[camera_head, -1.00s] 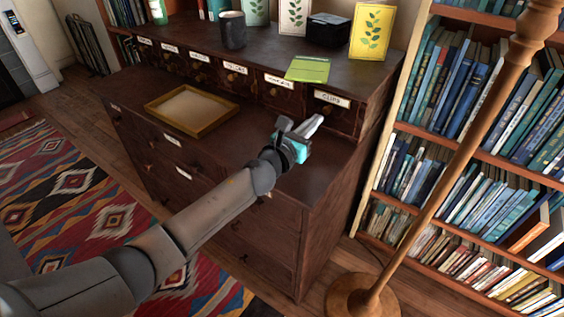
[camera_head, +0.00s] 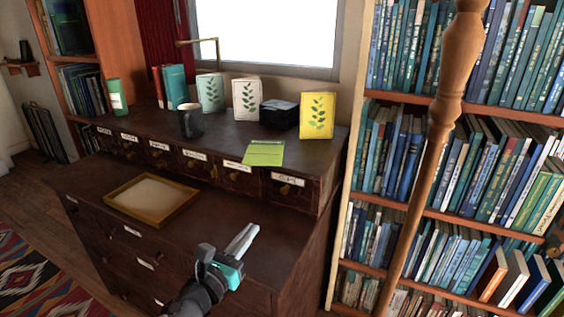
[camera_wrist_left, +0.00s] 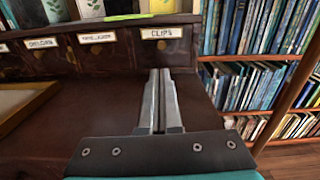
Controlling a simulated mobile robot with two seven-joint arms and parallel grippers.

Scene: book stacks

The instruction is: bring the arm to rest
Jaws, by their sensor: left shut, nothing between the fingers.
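My left gripper (camera_head: 241,241) is over the right end of the dark wooden cabinet's lower top (camera_head: 200,240), in front of the small labelled drawers. Its two fingers lie together, shut and empty, pointing toward the drawer labelled CLIPS (camera_wrist_left: 158,50) in the left wrist view. The fingers appear apart from the drawer fronts. Whether they touch the wood cannot be told. My left arm comes in from the bottom edge in the head view. My right gripper is not in view.
A wooden tray (camera_head: 187,207) lies left of the gripper. A dark mug (camera_head: 191,121), a green card (camera_head: 263,153), a black box (camera_head: 279,115) and a yellow plant card (camera_head: 316,106) are on the upper shelf. A wooden pole (camera_head: 437,130) and a bookshelf (camera_head: 340,215) stand at the right.

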